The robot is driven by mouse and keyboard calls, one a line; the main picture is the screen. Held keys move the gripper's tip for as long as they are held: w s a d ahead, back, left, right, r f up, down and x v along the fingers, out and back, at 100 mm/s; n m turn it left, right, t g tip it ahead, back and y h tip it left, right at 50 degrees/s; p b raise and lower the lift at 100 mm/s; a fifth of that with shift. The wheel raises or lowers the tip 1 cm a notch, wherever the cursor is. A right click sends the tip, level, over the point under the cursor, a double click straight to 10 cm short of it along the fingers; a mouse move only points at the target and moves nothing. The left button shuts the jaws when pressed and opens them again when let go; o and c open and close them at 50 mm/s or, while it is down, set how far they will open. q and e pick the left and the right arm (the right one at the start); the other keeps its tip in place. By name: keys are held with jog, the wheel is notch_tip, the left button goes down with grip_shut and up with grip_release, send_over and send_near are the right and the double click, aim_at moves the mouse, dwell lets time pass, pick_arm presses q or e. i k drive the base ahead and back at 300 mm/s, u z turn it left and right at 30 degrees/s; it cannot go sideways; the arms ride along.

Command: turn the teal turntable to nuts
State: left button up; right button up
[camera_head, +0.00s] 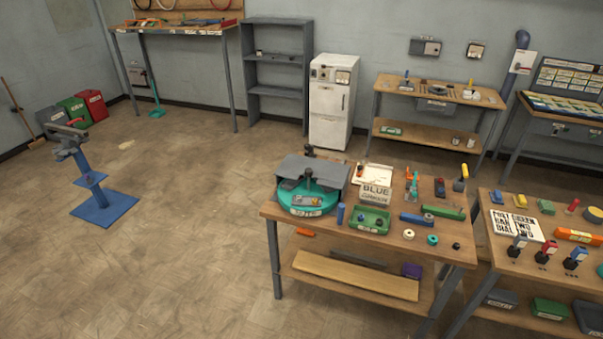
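The teal turntable (288,205) sits on the left end of the wooden workbench in the middle of the view. A grey cover (328,168) stands over its back part and hides that side. A dark upright knob (308,179) rises near its middle. A grey tray of small parts (300,198) shows in the open front part. A pale label (306,212) is on the front rim; its lettering is too small to read surely. Neither of my grippers is in view.
A second bench (510,262) stands at the right. A blue stand (103,207) is at the left. Floor is clear left of the workbench.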

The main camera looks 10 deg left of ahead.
aim_at(288, 190)
jog(key=u, duration=0.5)
jog(key=i, duration=0.6)
jog(key=u, duration=0.5)
